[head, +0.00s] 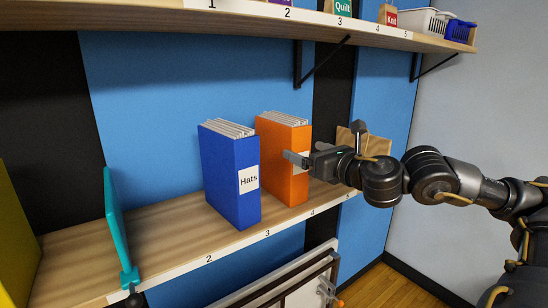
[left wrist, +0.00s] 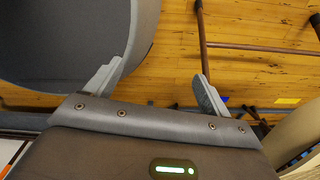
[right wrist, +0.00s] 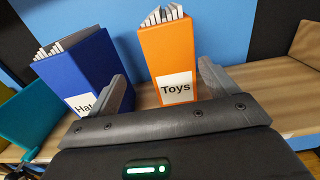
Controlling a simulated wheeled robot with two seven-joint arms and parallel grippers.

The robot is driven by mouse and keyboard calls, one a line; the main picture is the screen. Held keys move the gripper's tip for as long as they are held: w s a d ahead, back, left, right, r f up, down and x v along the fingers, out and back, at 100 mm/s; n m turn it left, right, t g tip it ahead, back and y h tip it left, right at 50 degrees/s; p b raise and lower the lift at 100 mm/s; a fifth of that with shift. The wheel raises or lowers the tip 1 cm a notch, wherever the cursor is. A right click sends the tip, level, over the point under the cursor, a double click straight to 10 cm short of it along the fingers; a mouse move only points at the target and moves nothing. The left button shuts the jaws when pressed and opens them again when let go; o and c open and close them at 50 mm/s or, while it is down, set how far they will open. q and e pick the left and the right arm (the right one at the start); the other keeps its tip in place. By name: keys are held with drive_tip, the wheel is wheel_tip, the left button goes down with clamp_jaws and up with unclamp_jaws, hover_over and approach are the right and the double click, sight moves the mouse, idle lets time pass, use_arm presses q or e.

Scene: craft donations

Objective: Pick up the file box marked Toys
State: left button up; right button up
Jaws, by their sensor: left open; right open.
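The orange file box (head: 290,179) stands upright on the wooden shelf, its label partly hidden by my right gripper in the head view. The right wrist view shows it whole, with "Toys" on the label of the orange file box (right wrist: 168,62). My right gripper (head: 296,158) is open and empty in front of it; in the right wrist view the fingers of my right gripper (right wrist: 168,82) point toward the box, which lies between them. My left gripper (left wrist: 156,80) is open and empty in the left wrist view, above the floor, and is not in the head view.
A blue file box (head: 228,180) marked Hats stands close left of the orange one. A teal upright piece (head: 115,225) stands further left. A brown paper bag (head: 372,143) is behind my right arm. The shelf (head: 165,228) is bare between teal piece and blue box. An upper shelf (head: 390,38) hangs above.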

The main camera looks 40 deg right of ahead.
sight(301, 145)
drive_tip(key=shift+w+d+r+h+p, duration=0.15)
drive_tip(key=shift+w+d+p, duration=0.2)
drive_tip(key=shift+w, duration=0.2)
drive_tip(key=shift+w+d+h+p, duration=0.15)
drive_tip(key=shift+w+d+p, duration=0.15)
drive_tip(key=shift+w, duration=0.2)
drive_tip(key=shift+w+f, duration=0.25)
drive_tip(key=shift+w, duration=1)
drive_tip(key=shift+w+r+p, duration=0.15)
drive_tip(key=shift+w+p, duration=0.05)
drive_tip(key=shift+p, duration=0.1)
drive_tip(key=w, duration=0.1)
drive_tip(key=w+p, duration=0.1)
drive_tip(key=w, duration=0.2)
drive_tip(key=shift+w+d+f+p, duration=0.2)
drive_tip(key=shift+w+d+p, duration=0.1)
drive_tip(key=shift+w+p, duration=0.1)
use_arm(q)
drive_tip(key=r, duration=0.2)
drive_tip(key=s+r, duration=0.1)
drive_tip(key=shift+s+r, duration=0.1)
drive_tip(key=shift+r, duration=0.25)
use_arm(e)
drive_tip(key=shift+s, duration=0.15)
drive_tip(key=shift+c, duration=0.8)
use_arm(q)
drive_tip(key=shift+w, duration=0.2)
use_arm(e)
drive_tip(key=shift+r, duration=0.1)
clamp_jaws()
